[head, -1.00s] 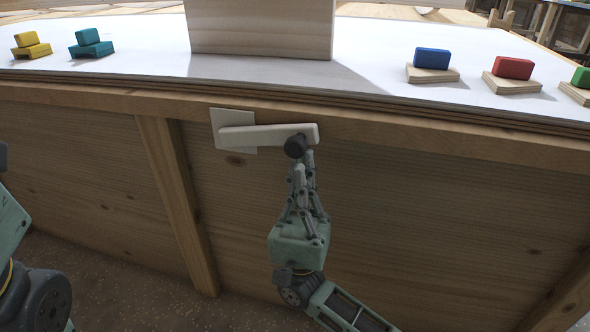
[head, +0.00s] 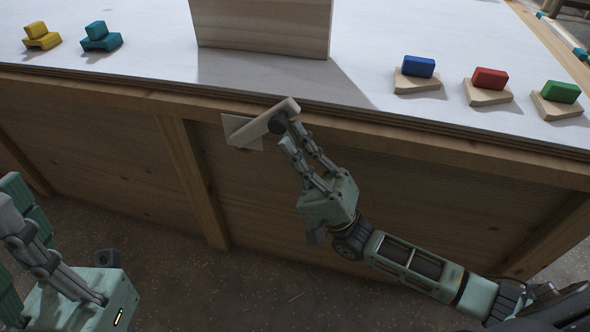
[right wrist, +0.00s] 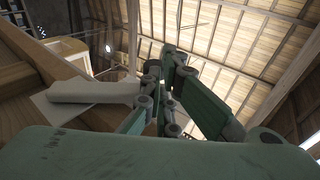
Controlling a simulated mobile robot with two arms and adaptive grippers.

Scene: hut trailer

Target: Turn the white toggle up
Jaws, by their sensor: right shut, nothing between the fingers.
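The white toggle (head: 262,124) is a long flat lever on a pale square plate (head: 240,134) fixed to the front of the wooden bench. It slants up to the right in the head view, its free end near the bench top's edge. My right gripper (head: 279,128) is shut with nothing between its fingers. Its fingertips are at the underside of the lever near the free end. The lever also shows in the right wrist view (right wrist: 92,90), left of the fingers. My left gripper is partly in the head view at the lower left, its fingertips cut off or unclear.
On the white bench top (head: 150,60) stand a wooden board (head: 262,25), yellow blocks (head: 42,37), teal blocks (head: 101,38), and blue (head: 418,66), red (head: 490,78) and green (head: 561,91) blocks on wooden bases. A wooden post (head: 192,175) runs down the bench front.

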